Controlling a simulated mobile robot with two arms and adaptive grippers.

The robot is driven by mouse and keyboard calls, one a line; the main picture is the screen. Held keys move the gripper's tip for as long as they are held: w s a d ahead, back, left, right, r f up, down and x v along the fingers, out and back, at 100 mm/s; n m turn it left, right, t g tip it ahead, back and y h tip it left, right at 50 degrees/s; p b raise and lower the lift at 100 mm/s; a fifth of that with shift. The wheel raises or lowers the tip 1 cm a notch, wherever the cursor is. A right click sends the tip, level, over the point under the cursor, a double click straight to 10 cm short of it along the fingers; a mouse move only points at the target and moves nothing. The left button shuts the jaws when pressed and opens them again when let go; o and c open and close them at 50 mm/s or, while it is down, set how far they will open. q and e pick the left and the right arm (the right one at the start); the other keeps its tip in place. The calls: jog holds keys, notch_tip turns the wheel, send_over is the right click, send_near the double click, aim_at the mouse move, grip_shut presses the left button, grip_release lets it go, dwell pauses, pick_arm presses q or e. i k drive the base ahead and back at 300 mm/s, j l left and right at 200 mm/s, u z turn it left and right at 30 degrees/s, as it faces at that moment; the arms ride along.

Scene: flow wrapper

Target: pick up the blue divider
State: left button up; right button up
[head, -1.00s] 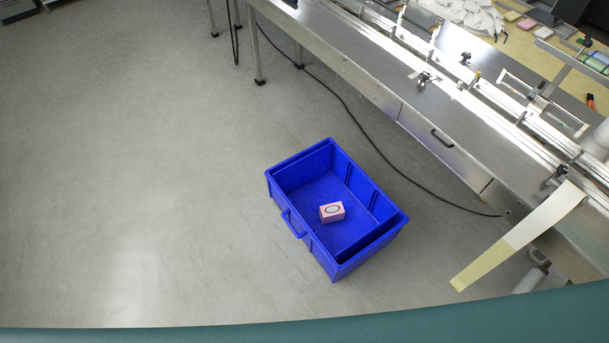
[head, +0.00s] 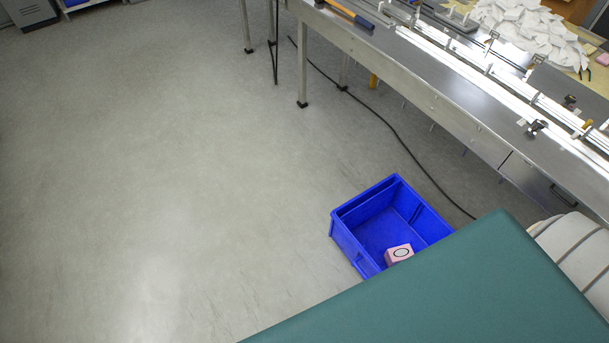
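A blue bin (head: 344,237) stands on the floor at the lower middle right of the head view. The bin's lower right part is hidden behind a green surface close to the camera. Neither of my grippers is in view.
A long metal machine (head: 450,85) on legs runs along the upper right. A black cable (head: 400,140) crosses the floor. The floor at left is clear.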

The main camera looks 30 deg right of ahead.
aim_at(364, 211)
jog(key=i+j, duration=0.15)
jog(key=i, duration=0.3)
jog(key=i+j, duration=0.15)
jog(key=i, duration=0.3)
jog(key=i+j, duration=0.15)
jog(key=i, duration=0.3)
jog(key=i+z, duration=0.35)
jog(key=z, duration=0.15)
jog(key=i+z, duration=0.35)
jog(key=z, duration=0.15)
jog(key=i+j+z, duration=0.3)
jog(key=z, duration=0.2)
